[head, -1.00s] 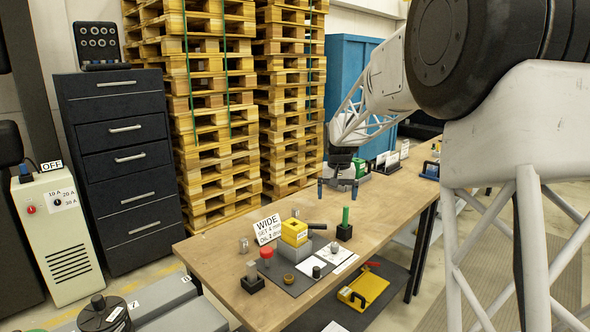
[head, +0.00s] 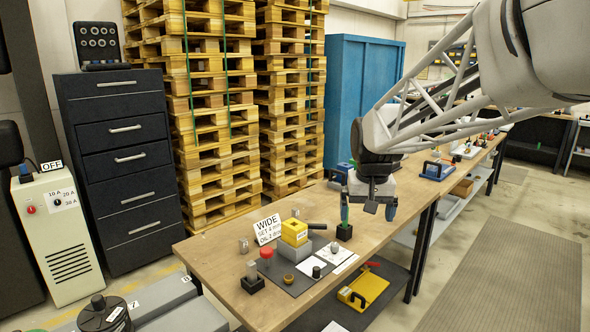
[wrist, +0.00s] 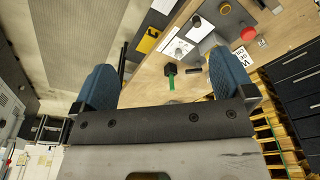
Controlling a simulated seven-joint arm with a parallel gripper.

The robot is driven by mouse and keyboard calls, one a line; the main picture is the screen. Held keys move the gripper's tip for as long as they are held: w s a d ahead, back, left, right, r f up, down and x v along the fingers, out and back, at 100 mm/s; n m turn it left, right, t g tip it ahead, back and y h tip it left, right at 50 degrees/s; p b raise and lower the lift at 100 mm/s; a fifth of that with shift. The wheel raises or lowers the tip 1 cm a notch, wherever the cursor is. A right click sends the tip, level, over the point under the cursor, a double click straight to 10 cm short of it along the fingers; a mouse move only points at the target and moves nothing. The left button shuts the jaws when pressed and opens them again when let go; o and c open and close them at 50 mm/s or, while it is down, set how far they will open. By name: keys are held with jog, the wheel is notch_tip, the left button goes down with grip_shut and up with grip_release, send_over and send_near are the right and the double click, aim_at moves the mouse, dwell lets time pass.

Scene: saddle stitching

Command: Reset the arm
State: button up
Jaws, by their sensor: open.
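My gripper (head: 367,208) is open above the wooden table (head: 225,262), with its two blue fingers pointing down and set apart. In the head view its left finger stands in front of the green-handled tool in the black block (head: 344,232), hiding most of the handle. In the wrist view the blue fingers stand wide apart with nothing between them in their grip; the green handle (wrist: 171,83) and its black block show beyond them on the table.
On the table are a WIDE sign (head: 267,229), a yellow block (head: 294,232), a red knob (head: 266,254) and a dark mat (head: 296,286). Pallet stacks (head: 215,120) and a blue cabinet (head: 362,90) stand behind.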

jog(key=s+d+f, duration=0.1)
jog(key=s+f, duration=0.2)
jog(key=s, duration=1.2)
jog(key=s+d+f+t, duration=0.1)
jog(key=s+f, duration=0.2)
jog(key=s, duration=1.2)
jog(key=shift+f, duration=0.35)
jog(key=shift+c, duration=0.2)
